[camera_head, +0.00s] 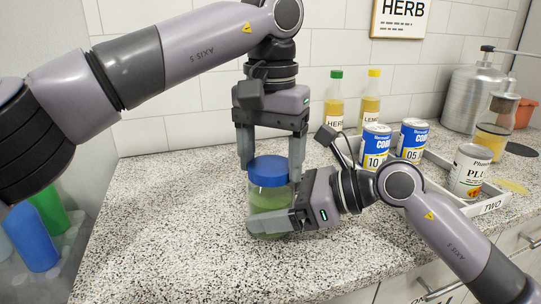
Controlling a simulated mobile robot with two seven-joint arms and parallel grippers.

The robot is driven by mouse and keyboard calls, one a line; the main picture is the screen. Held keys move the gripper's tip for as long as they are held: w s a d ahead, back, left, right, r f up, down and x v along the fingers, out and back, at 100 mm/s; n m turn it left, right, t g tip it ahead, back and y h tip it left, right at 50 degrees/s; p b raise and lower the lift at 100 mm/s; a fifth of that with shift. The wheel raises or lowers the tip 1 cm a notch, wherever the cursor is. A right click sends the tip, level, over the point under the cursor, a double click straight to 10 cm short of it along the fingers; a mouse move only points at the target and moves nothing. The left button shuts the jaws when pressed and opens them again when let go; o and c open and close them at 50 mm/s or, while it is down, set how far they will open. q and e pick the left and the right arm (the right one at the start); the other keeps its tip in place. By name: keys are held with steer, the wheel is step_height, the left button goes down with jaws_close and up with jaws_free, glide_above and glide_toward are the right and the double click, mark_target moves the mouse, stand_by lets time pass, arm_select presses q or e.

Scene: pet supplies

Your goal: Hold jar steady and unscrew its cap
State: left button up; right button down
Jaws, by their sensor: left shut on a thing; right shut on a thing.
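The jar (263,201) stands upright on the speckled counter, clear with green contents. Its blue cap (268,173) sits on top. My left gripper (271,163) points down from above, with one finger on each side of the cap, shut on it. My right gripper (268,217) comes in from the right and is shut on the jar's body. One of its fingers crosses the front of the lower jar; its other finger is mostly hidden behind the jar.
Behind stand a green-capped bottle (335,101) and a yellow-capped bottle (371,98). A metal canister (473,98) is farther back. The front-left counter (150,240) is clear.

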arm_select(q)
steer(key=n, duration=2.2)
steer(key=shift+r+n, duration=0.1)
steer(key=shift+n, duration=0.2)
steer(key=n, duration=1.3)
steer(key=shift+n, duration=0.4)
steer(key=n, duration=1.7)
